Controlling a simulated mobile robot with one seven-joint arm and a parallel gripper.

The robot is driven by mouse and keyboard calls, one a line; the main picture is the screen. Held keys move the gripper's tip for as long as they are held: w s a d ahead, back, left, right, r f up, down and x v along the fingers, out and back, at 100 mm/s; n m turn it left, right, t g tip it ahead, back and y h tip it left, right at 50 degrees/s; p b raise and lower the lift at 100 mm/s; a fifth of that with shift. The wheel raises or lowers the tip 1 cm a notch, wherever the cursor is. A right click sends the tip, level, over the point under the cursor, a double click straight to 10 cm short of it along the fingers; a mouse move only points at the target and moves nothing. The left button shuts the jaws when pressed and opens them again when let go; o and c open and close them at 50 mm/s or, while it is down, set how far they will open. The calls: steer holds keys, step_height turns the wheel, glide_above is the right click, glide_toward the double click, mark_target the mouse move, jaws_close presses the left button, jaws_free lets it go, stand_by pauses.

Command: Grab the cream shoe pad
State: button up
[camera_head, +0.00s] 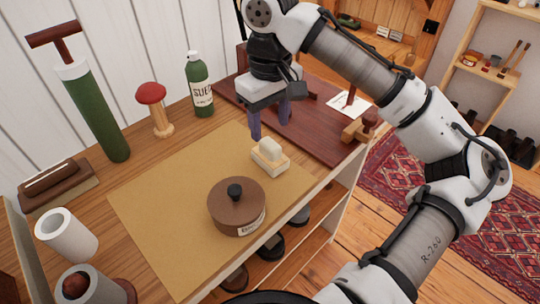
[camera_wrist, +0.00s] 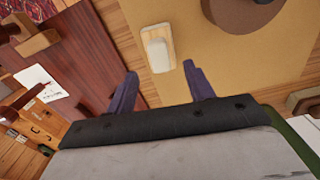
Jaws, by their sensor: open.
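The cream shoe pad (camera_head: 269,152) is a small block on a pale wooden base, resting on the tan mat (camera_head: 150,212) on the bench. In the wrist view the cream shoe pad (camera_wrist: 158,50) lies beyond the fingertips, near the mat's edge. My gripper (camera_head: 270,132) has two purple fingers pointing down, behind the pad in the head view. In the wrist view my gripper (camera_wrist: 158,78) is open with nothing between its fingers, and the pad is apart from them.
A round brown lidded tin (camera_head: 229,213) stands close in front of the pad. A green bottle (camera_head: 200,88), a red-topped wooden stand (camera_head: 157,108) and a green pump (camera_head: 95,110) stand at the back. A dark red board (camera_head: 325,128) lies right of the mat.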

mark_target(270, 143)
step_height(270, 143, down, 6)
steer(key=shift+f, duration=0.25)
steer(key=c, duration=1.1)
steer(key=shift+r, duration=0.1)
